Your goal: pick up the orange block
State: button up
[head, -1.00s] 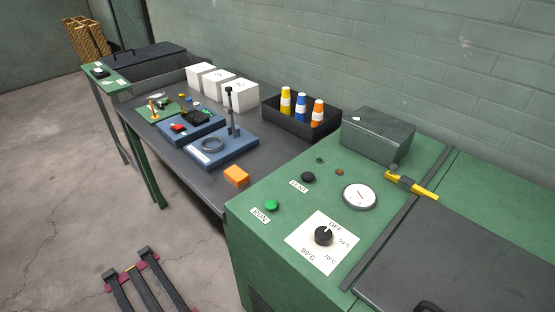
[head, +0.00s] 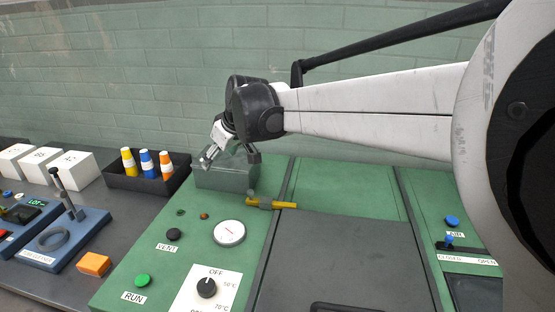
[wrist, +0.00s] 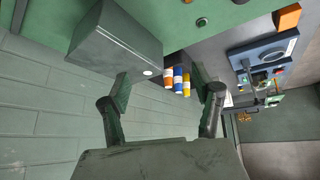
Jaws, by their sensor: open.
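The orange block (head: 94,264) lies on the dark grey table at the lower left of the head view, in front of the blue fixture with the ring and close to the green machine. It also shows at the top right edge of the wrist view (wrist: 287,17). My gripper (head: 229,158) is open and empty. In the head view it appears over the grey metal box, to the right of and behind the block, well apart from it. In the wrist view its two fingers (wrist: 163,90) are spread, with nothing between them close up.
A black tray (head: 121,177) holds yellow, blue and orange bobbins. The grey box (head: 226,178) stands on the green machine (head: 150,262), with a yellow-handled tool (head: 271,204) beside it. A blue fixture (head: 66,247) with an upright post stands behind the block. White boxes (head: 72,167) stand at left.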

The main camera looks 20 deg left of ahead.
jog(key=s+a+f+n+g, duration=0.1)
jog(key=s+a+f+n, duration=0.15)
jog(key=s+a, duration=0.45)
jog(key=s+a+f+n+g, duration=0.1)
jog(key=s+a+f, duration=0.3)
jog(key=s+a, duration=0.3)
jog(key=n+g+h, duration=0.1)
jog(key=n+h, duration=0.1)
send_near(92, 261)
jog(key=x, duration=0.3)
jog(key=b+x, duration=0.1)
jog(key=shift+w+d+f, duration=0.2)
jog(key=shift+d+f, duration=0.1)
jog(key=shift+a+b+x, duration=0.15)
jog(key=shift+x, duration=1.4)
jog(key=shift+a+b+x, duration=0.15)
jog(key=shift+x, duration=1.4)
jog(key=shift+s+r, duration=0.2)
jog(key=shift+g, duration=0.3)
jog(key=c, duration=1.3)
jog(key=shift+o, duration=0.2)
jog(key=shift+r, duration=0.1)
